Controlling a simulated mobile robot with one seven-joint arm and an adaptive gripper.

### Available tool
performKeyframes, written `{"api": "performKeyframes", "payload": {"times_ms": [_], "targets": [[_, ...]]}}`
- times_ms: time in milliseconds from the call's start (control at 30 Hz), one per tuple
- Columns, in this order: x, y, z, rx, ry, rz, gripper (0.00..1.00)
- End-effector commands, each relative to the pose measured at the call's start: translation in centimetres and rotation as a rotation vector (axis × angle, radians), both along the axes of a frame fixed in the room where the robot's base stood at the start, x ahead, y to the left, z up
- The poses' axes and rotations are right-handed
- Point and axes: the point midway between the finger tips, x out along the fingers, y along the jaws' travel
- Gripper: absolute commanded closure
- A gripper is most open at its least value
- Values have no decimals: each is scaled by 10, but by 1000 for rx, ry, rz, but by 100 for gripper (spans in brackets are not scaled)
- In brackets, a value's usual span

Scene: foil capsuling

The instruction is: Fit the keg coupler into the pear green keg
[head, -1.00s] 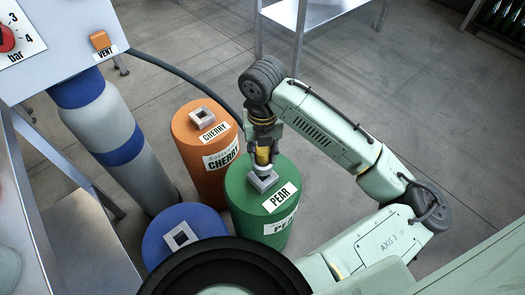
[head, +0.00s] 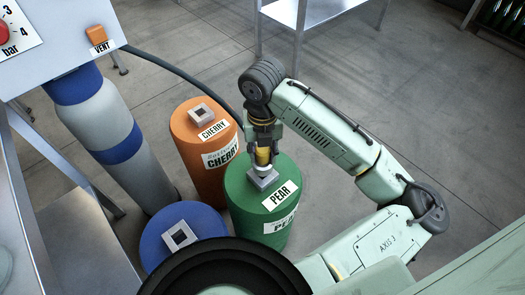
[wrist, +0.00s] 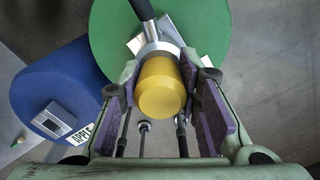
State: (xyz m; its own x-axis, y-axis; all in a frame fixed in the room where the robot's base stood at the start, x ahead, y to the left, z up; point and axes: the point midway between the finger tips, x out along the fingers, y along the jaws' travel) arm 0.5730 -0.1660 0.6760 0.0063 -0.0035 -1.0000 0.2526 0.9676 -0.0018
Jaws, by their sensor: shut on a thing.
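The green pear keg (head: 241,205) stands on the floor with a PEAR label on its top and side. It also shows in the wrist view (wrist: 205,20). The keg coupler, with a yellow cap (wrist: 160,88) and a metal collar, is held between the purple pads of my gripper (wrist: 172,85). In the head view the coupler (head: 263,157) is upright over the square metal fitting (head: 263,180) on the pear keg. Its lower end meets or nearly meets the fitting. I cannot tell whether it is seated, since the coupler's body hides the socket.
The orange cherry keg (head: 186,132) stands behind left, and the blue apple keg (head: 156,240) at front left, both with square fittings. A grey and blue cylinder (head: 103,118) and a panel (head: 60,40) are at left. A hose (head: 185,72) runs behind. Floor at right is clear.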

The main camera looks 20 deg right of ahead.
Motion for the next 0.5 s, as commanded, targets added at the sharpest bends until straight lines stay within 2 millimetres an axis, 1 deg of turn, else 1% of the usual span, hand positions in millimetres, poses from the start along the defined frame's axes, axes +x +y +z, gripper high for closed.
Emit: {"api": "performKeyframes", "payload": {"times_ms": [500], "targets": [[0, 0, -14, 1, -1, 0, 100]]}}
